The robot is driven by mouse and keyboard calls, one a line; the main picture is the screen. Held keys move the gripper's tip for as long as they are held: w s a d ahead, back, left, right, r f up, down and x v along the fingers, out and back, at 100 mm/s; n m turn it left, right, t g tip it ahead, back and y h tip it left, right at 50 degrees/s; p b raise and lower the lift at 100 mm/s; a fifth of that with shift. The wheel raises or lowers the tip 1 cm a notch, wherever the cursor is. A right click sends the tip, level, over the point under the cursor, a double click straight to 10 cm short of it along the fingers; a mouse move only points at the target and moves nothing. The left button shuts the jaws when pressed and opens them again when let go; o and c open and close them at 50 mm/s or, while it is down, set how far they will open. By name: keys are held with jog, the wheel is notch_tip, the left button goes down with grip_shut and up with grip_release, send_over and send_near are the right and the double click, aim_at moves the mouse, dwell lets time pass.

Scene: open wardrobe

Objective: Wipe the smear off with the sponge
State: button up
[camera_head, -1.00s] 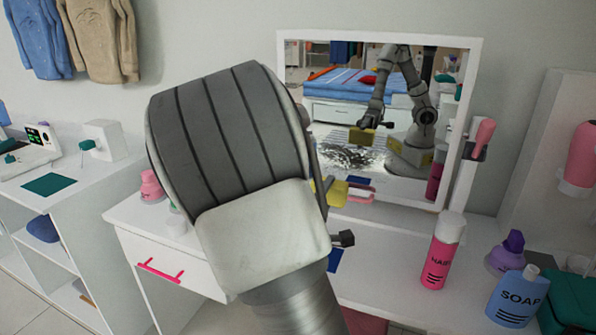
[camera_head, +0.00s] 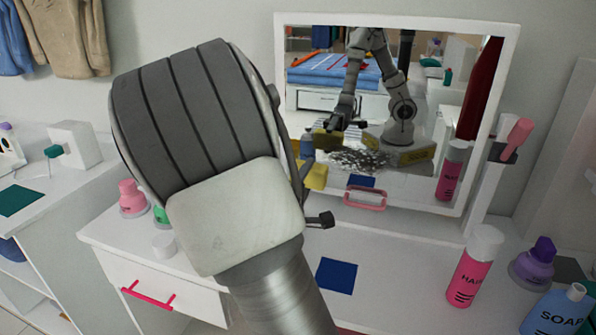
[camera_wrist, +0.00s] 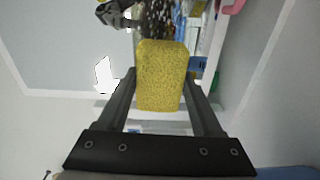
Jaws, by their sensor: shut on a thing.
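The smear (camera_head: 360,161) is a dark, patchy, speckled area on the lower middle of the mirror (camera_head: 425,75) in the head view. It also shows at the top of the wrist view (camera_wrist: 160,18). My gripper (camera_wrist: 159,80) is shut on the yellow sponge (camera_wrist: 162,72), which sits between its two fingers. In the head view the sponge (camera_head: 316,177) peeks out right of my arm, in front of the mirror's lower left and left of the smear. My arm hides most of the gripper there. I cannot tell whether the sponge touches the glass.
The white dressing table (camera_head: 400,270) bears a pink hair spray (camera_head: 474,268), a purple bottle (camera_head: 535,262), a blue soap bottle (camera_head: 556,315) and a dark blue square (camera_head: 337,276). A pink-handled item (camera_head: 510,140) hangs at the mirror's right. A pink bottle (camera_head: 132,198) stands left.

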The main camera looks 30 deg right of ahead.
aim_at(319, 155)
jog(key=shift+w+d+f+b, duration=0.1)
jog(key=shift+w+d+b, duration=0.25)
jog(key=shift+w, duration=0.15)
jog(key=shift+b+x, duration=1.15)
jog(key=shift+x, duration=1.35)
jog(key=shift+x, duration=0.95)
